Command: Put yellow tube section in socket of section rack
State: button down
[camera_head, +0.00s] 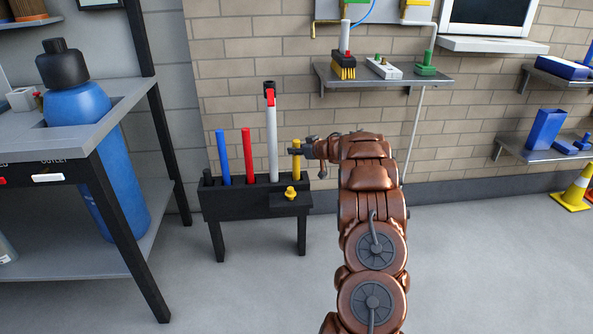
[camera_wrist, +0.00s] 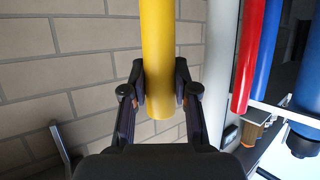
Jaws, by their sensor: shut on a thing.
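The yellow tube section (camera_head: 296,166) stands upright at the right end of the black section rack (camera_head: 240,206) in the head view. My gripper (camera_head: 297,151) comes from the right and is shut on the tube near its upper end. In the wrist view, the two dark fingers (camera_wrist: 161,84) press on both sides of the yellow tube (camera_wrist: 158,40), and one tube end shows just past them. The tube's lower end is hidden at the rack, so I cannot tell whether it sits in a socket.
A white tube (camera_head: 272,145), a red tube (camera_head: 249,155) and a blue tube (camera_head: 223,158) stand in the rack. A yellow fitting (camera_head: 291,193) sits on its front ledge. The brick wall is close behind. A workbench (camera_head: 60,135) with a blue bottle (camera_head: 85,105) is left.

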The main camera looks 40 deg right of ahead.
aim_at(299, 163)
notch_tip(299, 163, down, 6)
jog(key=b, duration=0.3)
jog(key=shift+d, duration=0.1)
jog(key=shift+r, duration=0.15)
jog(key=c, duration=0.9)
grip_release()
